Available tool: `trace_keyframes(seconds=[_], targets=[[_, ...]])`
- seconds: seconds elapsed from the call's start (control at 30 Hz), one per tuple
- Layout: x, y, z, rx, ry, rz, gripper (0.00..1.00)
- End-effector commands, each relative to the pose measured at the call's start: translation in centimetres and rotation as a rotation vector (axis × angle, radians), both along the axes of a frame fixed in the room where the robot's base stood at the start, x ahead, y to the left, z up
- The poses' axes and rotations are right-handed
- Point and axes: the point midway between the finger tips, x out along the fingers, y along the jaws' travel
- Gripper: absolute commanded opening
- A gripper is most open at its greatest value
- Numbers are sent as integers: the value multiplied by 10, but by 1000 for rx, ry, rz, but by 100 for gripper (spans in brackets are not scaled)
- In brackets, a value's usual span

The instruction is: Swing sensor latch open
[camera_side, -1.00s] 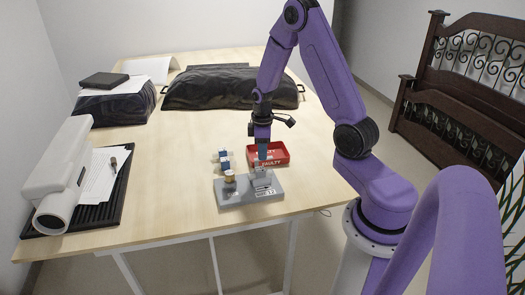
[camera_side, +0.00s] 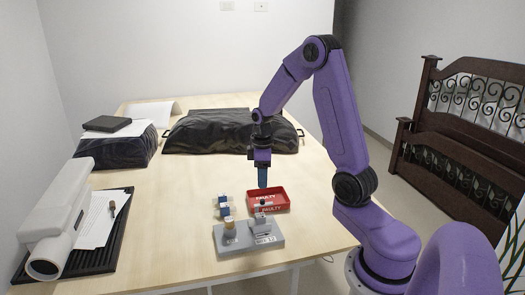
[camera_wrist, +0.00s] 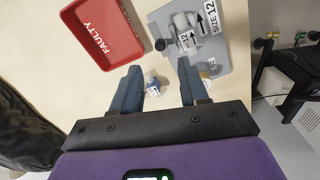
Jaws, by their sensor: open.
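A grey fixture plate (camera_side: 243,243) lies near the table's front edge, with a brass-topped cylinder (camera_side: 230,228) on its left. On its right stands a grey latch block (camera_side: 263,221). In the wrist view the latch (camera_wrist: 187,32) carries arrow marks, and a black knob (camera_wrist: 160,44) shows beside it. I cannot tell whether the latch is open or closed. My gripper (camera_side: 262,183) hangs above and behind the latch block, apart from it. In the wrist view its two blue fingers (camera_wrist: 158,82) are spread with nothing held between them.
A red bin marked FAULTY (camera_side: 284,199) stands just behind the fixture. Small blue-and-white parts (camera_side: 223,206) lie to its left. A white device (camera_side: 58,220) and a black tray (camera_side: 112,245) with papers fill the left side. Black bags (camera_side: 230,135) lie at the back.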

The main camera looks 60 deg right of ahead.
Motion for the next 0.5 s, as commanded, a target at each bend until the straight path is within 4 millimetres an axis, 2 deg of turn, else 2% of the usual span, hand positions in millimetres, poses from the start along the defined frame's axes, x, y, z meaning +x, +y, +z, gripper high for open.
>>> trace_keyframes(seconds=[0.1,0.3,0.5], targets=[[1,0,27,-3,-7,0,44],[1,0,65,-1,-5,0,44],[0,0,88,-1,-3,0,44]])
